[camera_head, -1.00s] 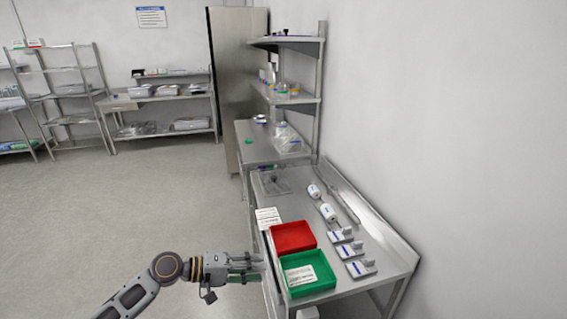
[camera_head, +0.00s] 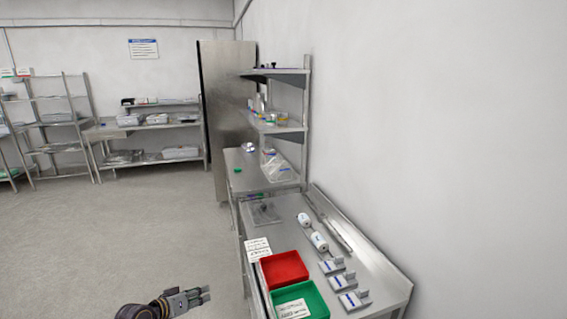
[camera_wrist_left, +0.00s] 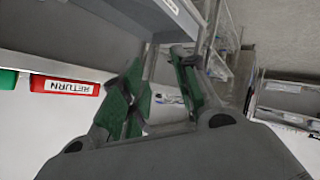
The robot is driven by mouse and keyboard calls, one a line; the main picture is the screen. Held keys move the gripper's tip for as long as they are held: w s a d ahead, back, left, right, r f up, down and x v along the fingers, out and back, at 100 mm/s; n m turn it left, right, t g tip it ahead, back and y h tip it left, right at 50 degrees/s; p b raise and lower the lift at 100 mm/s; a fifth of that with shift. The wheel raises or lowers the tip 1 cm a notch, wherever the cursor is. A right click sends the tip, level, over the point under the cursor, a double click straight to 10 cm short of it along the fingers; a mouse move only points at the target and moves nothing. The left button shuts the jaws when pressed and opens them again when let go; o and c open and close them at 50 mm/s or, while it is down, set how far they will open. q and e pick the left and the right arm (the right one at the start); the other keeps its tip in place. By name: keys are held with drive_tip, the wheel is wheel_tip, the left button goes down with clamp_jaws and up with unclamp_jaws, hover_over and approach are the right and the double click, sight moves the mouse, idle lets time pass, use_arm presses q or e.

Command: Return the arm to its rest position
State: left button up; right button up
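My left arm comes in at the bottom of the head view, with its gripper (camera_head: 207,293) in the open space left of the steel bench. The gripper points right, towards the bench, and is clear of it. In the left wrist view its two green-padded fingers (camera_wrist_left: 162,78) stand apart with nothing held between them. My right arm and gripper are not in view.
The steel bench (camera_head: 372,270) holds a red tray (camera_head: 284,267), a green tray (camera_head: 318,303), white cylinders (camera_head: 319,241) and several small fixtures (camera_head: 342,281). A red RETURN-labelled bin (camera_wrist_left: 65,86) shows in the wrist view. Open floor (camera_head: 110,235) lies left.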

use_arm(q)
drive_tip(key=s+a+f+m+y, duration=0.2)
drive_tip(key=a+f+y, duration=0.4)
drive_tip(key=a+f, duration=1)
drive_tip(key=s+a+f+m+g+y, duration=0.2)
drive_tip(key=s+a+f+g, duration=0.15)
drive_tip(key=s+f, duration=1.15)
drive_tip(key=s+d+f+g, duration=0.2)
drive_tip(key=s+d+f, duration=0.1)
drive_tip(key=s+f, duration=0.6)
drive_tip(key=s+d+f+g, duration=0.1)
drive_tip(key=s+d+f, duration=0.2)
drive_tip(key=s+f, duration=0.65)
drive_tip(key=s+d+f+g+h, duration=0.1)
drive_tip(key=s+d, duration=0.7)
drive_tip(key=s, duration=0.2)
drive_tip(key=s+d+f+n+g+h, duration=0.1)
drive_tip(key=s+d+f+g, duration=0.1)
drive_tip(key=s+d, duration=0.6)
drive_tip(key=s, duration=0.3)
